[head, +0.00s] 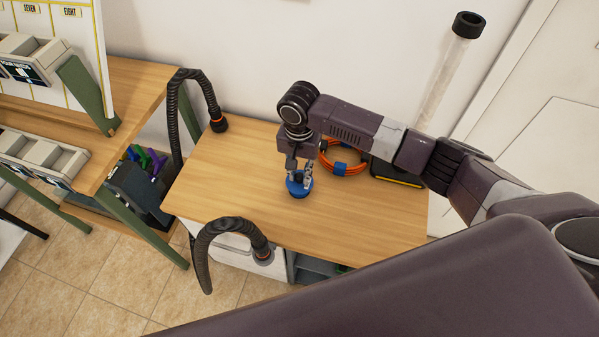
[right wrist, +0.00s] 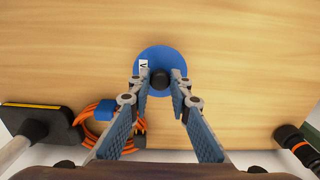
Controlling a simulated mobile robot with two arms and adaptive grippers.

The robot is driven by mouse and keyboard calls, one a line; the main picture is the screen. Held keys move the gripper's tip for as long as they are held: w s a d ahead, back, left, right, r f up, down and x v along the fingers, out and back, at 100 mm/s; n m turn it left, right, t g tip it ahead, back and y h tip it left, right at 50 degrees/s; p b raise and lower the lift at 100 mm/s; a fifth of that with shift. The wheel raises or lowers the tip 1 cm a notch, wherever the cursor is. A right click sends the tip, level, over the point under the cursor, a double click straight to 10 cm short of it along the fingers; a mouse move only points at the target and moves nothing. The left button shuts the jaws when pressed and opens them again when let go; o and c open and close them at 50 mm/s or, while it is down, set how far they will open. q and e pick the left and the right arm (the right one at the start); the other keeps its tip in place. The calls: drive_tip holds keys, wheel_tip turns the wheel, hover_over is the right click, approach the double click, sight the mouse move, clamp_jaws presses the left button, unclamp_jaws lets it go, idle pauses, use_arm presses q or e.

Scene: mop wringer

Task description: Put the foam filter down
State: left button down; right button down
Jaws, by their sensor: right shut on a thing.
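The foam filter shows as a blue disc (head: 299,187) with a dark knob, over the wooden tabletop (head: 235,170). In the right wrist view the disc (right wrist: 150,57) has a small white label at its left edge. My right gripper (right wrist: 160,82) is shut on the dark knob in the middle of the disc. In the head view my right gripper (head: 299,172) points down onto it. The disc is at or very near the tabletop; I cannot tell whether it touches. My left gripper is not in view.
An orange coiled cable (head: 342,168) and a black-and-yellow floor head (head: 397,175) lie right of the gripper. Black flexible hoses (head: 173,120) (head: 222,222) stand at the table's left and front edges. The tabletop left of the disc is clear.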

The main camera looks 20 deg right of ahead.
drive_tip(key=c, duration=1.8)
unclamp_jaws()
drive_tip(key=shift+o, duration=0.2)
